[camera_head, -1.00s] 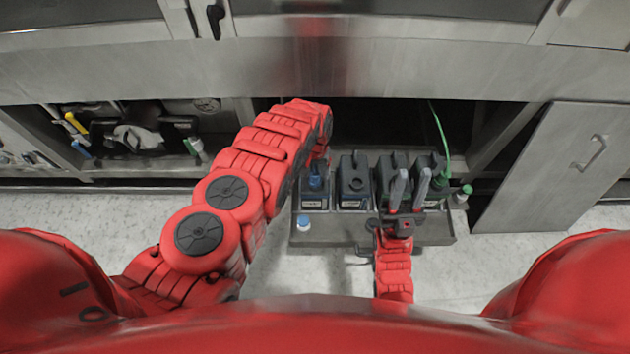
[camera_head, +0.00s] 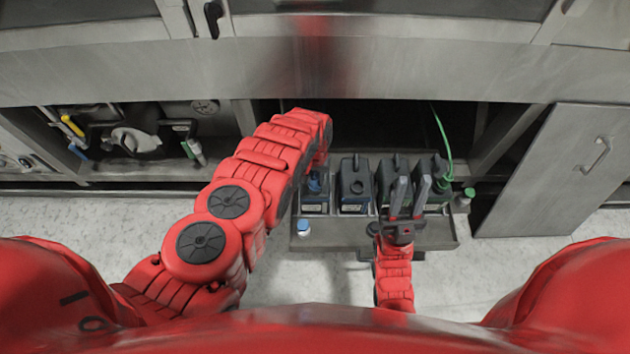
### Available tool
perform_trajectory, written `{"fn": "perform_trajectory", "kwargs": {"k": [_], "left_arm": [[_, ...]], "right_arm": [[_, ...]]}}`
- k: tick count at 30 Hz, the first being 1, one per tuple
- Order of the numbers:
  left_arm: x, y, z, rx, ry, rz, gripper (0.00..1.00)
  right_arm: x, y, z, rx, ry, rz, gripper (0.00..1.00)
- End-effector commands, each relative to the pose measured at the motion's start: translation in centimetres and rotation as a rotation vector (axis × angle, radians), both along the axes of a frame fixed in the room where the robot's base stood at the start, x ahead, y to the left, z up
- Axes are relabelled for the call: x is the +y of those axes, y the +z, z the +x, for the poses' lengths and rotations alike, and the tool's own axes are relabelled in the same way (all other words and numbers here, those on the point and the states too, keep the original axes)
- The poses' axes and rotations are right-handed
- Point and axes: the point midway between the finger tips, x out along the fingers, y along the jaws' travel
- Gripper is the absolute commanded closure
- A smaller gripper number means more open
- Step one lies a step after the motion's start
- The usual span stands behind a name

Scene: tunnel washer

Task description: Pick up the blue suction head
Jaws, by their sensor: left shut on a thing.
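The blue suction head (camera_head: 314,184) shows as a small blue part at the top of the leftmost dark canister (camera_head: 314,203). My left arm reaches in from the left and bends down over this canister. My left gripper (camera_head: 318,170) is mostly hidden under its own wrist, and its jaws are shut on the blue suction head. The head is still at the canister's top; I cannot tell whether it is lifted. My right gripper (camera_head: 411,190) is open and empty, its two grey fingers pointing away from me above the front of the tray.
Several dark canisters, including a middle one (camera_head: 355,186), stand on a grey tray (camera_head: 345,236). A green hose (camera_head: 443,138) runs to the rightmost canister. A blue-capped bottle (camera_head: 303,229) and a green-capped bottle (camera_head: 463,200) stand near the tray's ends. A cabinet door (camera_head: 555,170) stands at right.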

Motion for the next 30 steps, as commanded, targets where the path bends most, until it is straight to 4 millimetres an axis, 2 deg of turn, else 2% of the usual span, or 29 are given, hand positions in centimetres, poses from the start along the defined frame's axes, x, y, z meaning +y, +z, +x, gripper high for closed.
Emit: {"fn": "perform_trajectory", "kwargs": {"k": [14, 23, 30], "left_arm": [[0.0, 0.6, 0.0, 0.003, 0.001, 0.001, 1.0], [0.0, 3.5, 0.0, 0.002, 0.001, 0.001, 1.0], [0.2, 3.8, -2.4, 0.003, 0.0, 0.001, 1.0]], "right_arm": [[0.0, 0.1, 0.0, 0.0, 0.0, 0.0, 0.68], [0.0, 0.1, 0.0, 0.0, 0.0, 0.0, 0.68], [0.0, 0.2, 0.0, 0.0, 0.0, 0.0, 0.68]]}}
